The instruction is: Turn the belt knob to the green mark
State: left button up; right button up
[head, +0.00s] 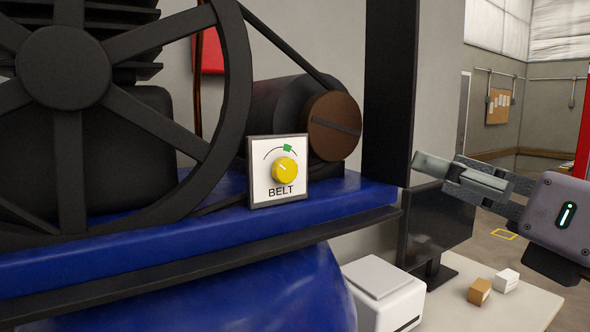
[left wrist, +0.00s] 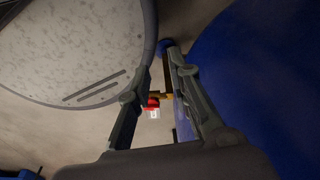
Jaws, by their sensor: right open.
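The yellow belt knob (head: 286,171) sits on a white square panel (head: 261,186) lettered "BELT", on the blue pump deck. A green mark (head: 287,148) lies on the arc just above the knob. A small dark line on the knob seems to point to the upper left, off the green mark. My right gripper (head: 437,168) is at the right of the head view, open and empty, well apart from the panel. My left gripper (left wrist: 155,68) shows only in the left wrist view, with its fingers apart and nothing between them; the knob is not in that view.
A large black flywheel (head: 65,68) stands left of the panel, with a motor's brown end (head: 333,126) behind it at right. A dark post (head: 390,90) stands between the panel and my right gripper. A white box (head: 384,292) and small boxes sit on a low table (head: 490,312).

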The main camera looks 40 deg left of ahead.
jog(key=s+a+f+n+g, duration=0.1)
jog(key=s+n+g, duration=0.1)
jog(key=s+n, duration=0.65)
jog(key=m+p, duration=0.1)
jog(key=p, duration=0.4)
send_near(288, 169)
jog(key=x, duration=0.8)
jog(key=shift+a, duration=0.25)
pick_arm(q)
jog(key=r, duration=0.2)
jog(key=s+r, duration=0.1)
jog(key=r, duration=0.2)
jog(key=shift+d, duration=0.1)
pick_arm(e)
jog(key=shift+d, duration=0.1)
jog(key=shift+c, duration=0.5)
jog(key=shift+m, duration=0.25)
grip_shut()
